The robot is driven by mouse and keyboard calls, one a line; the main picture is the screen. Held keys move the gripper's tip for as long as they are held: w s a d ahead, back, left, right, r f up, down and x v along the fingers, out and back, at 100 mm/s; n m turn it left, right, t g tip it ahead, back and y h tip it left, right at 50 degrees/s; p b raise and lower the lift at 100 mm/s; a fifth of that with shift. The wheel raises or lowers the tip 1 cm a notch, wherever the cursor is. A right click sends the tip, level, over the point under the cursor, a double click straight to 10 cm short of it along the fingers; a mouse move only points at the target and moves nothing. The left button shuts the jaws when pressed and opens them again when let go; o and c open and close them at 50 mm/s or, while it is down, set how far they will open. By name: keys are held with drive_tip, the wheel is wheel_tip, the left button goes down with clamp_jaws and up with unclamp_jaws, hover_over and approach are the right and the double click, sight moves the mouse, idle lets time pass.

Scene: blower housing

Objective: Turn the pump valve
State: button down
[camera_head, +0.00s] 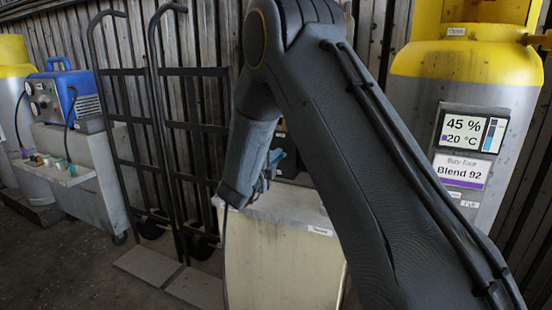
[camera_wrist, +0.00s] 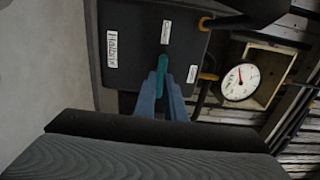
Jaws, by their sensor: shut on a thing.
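In the wrist view, a dark pump box (camera_wrist: 130,50) carries a teal valve handle (camera_wrist: 165,33), a long thin lever. White labels sit around it; one seems to read "Halbris", and the two smaller ones are too small to read surely. My gripper (camera_wrist: 161,76) has its blue fingers closed around the lower end of the lever. In the head view, my gripper (camera_head: 276,158) is low behind my arm, above a pale cabinet (camera_head: 290,250). My arm hides most of the pump and the valve there.
A round gauge (camera_wrist: 240,82) in a frame is right of the pump. Yellow-topped cylinders stand at right (camera_head: 465,65) and far left (camera_head: 12,60). Black hand trucks (camera_head: 160,120) lean at the wall. A blue machine (camera_head: 65,95) stands on a grey cabinet (camera_head: 85,165).

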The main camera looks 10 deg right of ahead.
drive_tip(key=c, duration=1.8)
unclamp_jaws()
drive_tip(key=shift+v, duration=3.95)
